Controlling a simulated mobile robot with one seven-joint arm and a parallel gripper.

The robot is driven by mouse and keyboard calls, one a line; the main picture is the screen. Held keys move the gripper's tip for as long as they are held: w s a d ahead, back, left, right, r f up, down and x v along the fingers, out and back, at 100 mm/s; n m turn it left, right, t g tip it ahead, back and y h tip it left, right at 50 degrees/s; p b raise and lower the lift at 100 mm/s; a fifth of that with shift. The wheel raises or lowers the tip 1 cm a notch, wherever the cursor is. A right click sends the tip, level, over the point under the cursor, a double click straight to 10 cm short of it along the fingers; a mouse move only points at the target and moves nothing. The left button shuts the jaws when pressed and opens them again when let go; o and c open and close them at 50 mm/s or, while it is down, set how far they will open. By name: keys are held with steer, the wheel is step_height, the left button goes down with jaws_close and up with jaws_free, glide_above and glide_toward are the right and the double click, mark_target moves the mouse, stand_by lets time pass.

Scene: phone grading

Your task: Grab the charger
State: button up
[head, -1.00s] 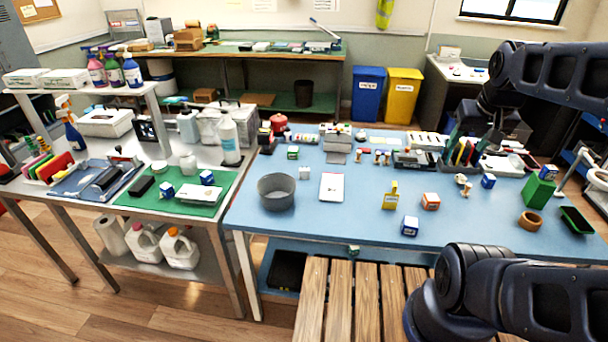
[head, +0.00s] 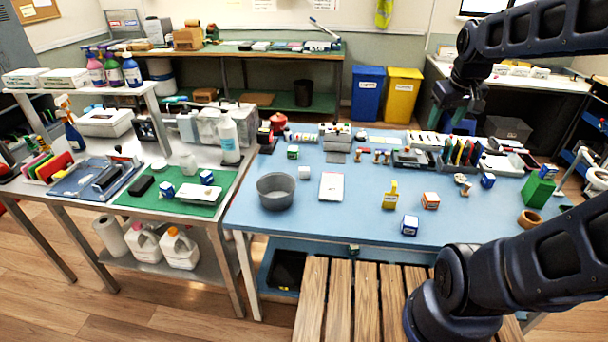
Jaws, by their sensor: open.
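A small white block (head: 304,172), which looks like the charger, sits on the blue table (head: 330,222) between the round grey bin and a white sheet-like box. It is too small to make out in detail. My gripper (head: 456,108) is open, pointing down over the back right part of the blue table, well to the right of the white block and apart from it. Its jaws look empty, though they are small and dark in this view.
A grey bin (head: 276,190) stands left of the white block, and a white flat box (head: 331,186) lies to its right. A yellow scoop-like item (head: 390,195), an orange box (head: 430,200) and a blue box (head: 409,225) stand further right. Upright coloured items (head: 468,152) stand below my gripper.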

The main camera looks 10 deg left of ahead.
steer(key=w+a+f+n+g, duration=0.1)
steer(key=w+a+n, duration=0.25)
steer(key=w, duration=0.25)
steer(key=w+a+f+n, duration=0.2)
steer(key=w+a, duration=0.3)
steer(key=w, duration=0.1)
steer(key=n+g, duration=0.3)
steer(key=n, duration=0.9)
glide_above(304, 168)
step_height(304, 168, down, 25)
steer(key=shift+s+f, duration=0.35)
steer(key=shift+f, duration=0.3)
step_height(304, 168, down, 5)
steer(key=shift+r, duration=0.1)
steer(key=shift+w+f, duration=0.15)
steer(key=shift+f, duration=1.25)
steer(key=shift+w+f, duration=0.1)
steer(key=shift+f, duration=1.25)
steer(key=c, duration=1.1)
steer(key=shift+r, duration=0.1)
